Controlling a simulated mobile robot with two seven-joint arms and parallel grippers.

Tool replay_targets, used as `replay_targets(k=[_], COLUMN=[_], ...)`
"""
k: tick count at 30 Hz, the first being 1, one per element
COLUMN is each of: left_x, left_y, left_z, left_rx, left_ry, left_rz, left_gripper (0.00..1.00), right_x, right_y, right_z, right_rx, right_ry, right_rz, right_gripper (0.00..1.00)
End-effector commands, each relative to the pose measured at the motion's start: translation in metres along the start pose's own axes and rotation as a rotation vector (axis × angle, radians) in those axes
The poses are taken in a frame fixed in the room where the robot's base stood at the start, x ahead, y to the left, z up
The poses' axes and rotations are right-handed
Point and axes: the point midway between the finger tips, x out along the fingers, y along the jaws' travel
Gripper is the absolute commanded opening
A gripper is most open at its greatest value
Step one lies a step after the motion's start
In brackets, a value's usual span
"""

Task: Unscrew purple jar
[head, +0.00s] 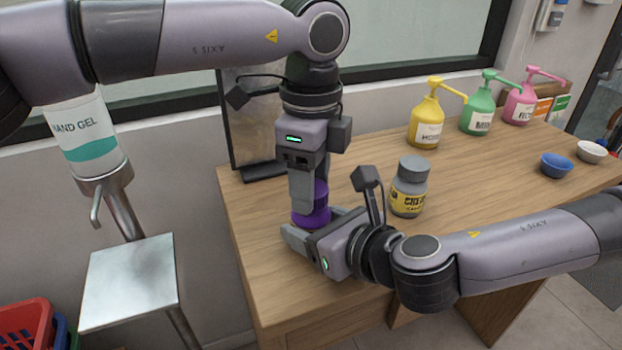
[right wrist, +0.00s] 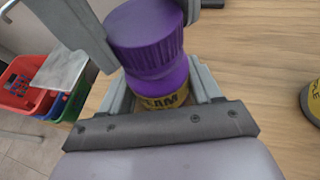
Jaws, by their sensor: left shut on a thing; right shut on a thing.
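The purple jar (head: 313,214) stands upright on the wooden counter near its left edge. In the right wrist view its ribbed purple lid (right wrist: 146,38) sits on the jar body, which has a yellow label (right wrist: 163,101). My left gripper (head: 306,197) points down from above and is shut on the lid. My right gripper (head: 309,232) comes in low from the right and is shut around the jar body; its fingers also show in the right wrist view (right wrist: 160,88). The grippers hide much of the jar in the head view.
A grey jar with a yellow label (head: 409,187) stands close to my right gripper. Yellow (head: 427,122), green (head: 479,117) and pink (head: 519,104) pump bottles stand at the back right. A blue bowl (head: 555,165) and a white bowl (head: 590,152) sit at the far right. A hand gel stand (head: 130,285) is left of the counter.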

Motion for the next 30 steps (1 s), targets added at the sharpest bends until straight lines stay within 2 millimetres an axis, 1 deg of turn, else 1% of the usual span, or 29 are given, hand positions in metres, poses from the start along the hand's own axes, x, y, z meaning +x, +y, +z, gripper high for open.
replay_targets(k=[17, 30], left_x=[-0.001, -0.014], left_y=[0.000, 0.000], left_z=[0.000, 0.000], left_rx=[0.000, 0.002], left_ry=[0.000, 0.000], left_rz=[0.000, -0.001], left_gripper=[0.14, 0.14], right_x=[0.000, 0.000], right_y=[0.000, 0.001], right_z=[0.000, 0.000], right_rx=[0.000, 0.000], right_ry=[-0.001, -0.001], right_rz=[0.001, 0.001], right_gripper=[0.00, 0.00])
